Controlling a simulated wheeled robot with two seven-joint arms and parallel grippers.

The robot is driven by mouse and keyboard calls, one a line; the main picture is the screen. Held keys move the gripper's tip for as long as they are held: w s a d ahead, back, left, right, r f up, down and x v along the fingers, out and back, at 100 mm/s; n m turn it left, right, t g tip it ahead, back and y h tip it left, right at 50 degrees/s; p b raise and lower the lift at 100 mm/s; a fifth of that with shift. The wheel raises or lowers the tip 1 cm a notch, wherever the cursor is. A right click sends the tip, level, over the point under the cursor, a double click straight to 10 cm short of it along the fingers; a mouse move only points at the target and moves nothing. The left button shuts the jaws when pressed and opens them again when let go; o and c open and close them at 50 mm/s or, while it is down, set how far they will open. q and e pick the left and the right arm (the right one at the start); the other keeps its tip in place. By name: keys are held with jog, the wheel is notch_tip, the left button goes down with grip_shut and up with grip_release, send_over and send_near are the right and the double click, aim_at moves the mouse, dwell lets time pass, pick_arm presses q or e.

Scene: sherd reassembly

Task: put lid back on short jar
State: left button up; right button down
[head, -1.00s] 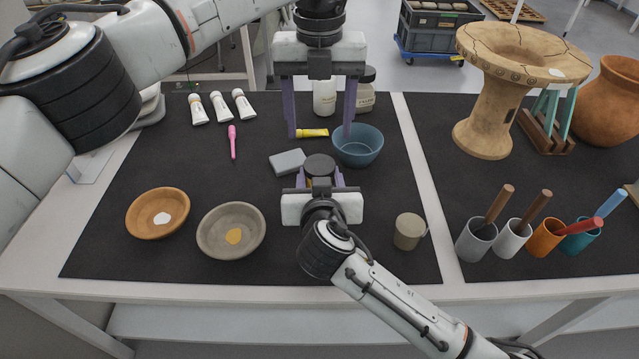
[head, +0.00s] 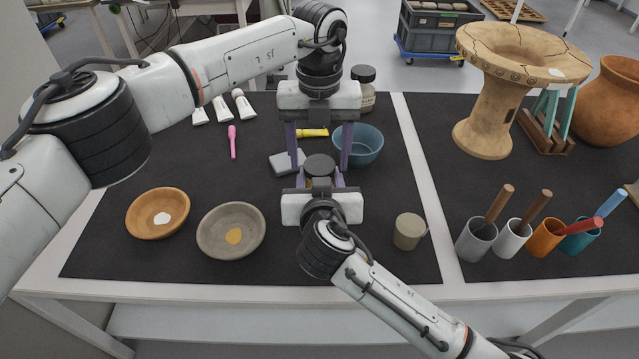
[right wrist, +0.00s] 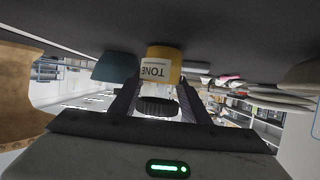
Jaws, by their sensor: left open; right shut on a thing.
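A short jar (right wrist: 163,53) with yellow in its lower part and a white label stands on the dark mat, seen upside down in the right wrist view. My right gripper (right wrist: 160,86) is shut on it, one finger on each side. A dark round lid (right wrist: 157,107) is at the jar's top; it also shows from above in the head view (head: 320,165). I cannot tell whether it is fully seated. My left gripper (head: 321,160) is open, pointing down, its fingers to the left and right of the lid in the picture. Its exact height over the lid is unclear.
A grey block (head: 283,163) lies close left of the left gripper, and a blue bowl (head: 365,146) close right. A yellow tube (head: 313,133) and a dark-lidded jar (head: 364,92) are behind. A beige cup (head: 408,232) stands at right. Two bowls (head: 158,213) (head: 231,231) are at front left.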

pick_arm(q)
jog(key=shift+f, duration=0.1)
jog(key=c, duration=1.1)
jog(key=o, duration=1.2)
jog(key=shift+c, duration=0.2)
jog(key=shift+r, duration=2.3)
jog(key=shift+c, duration=0.3)
notch_tip(320, 180, up, 4)
jog(key=shift+f, duration=0.25)
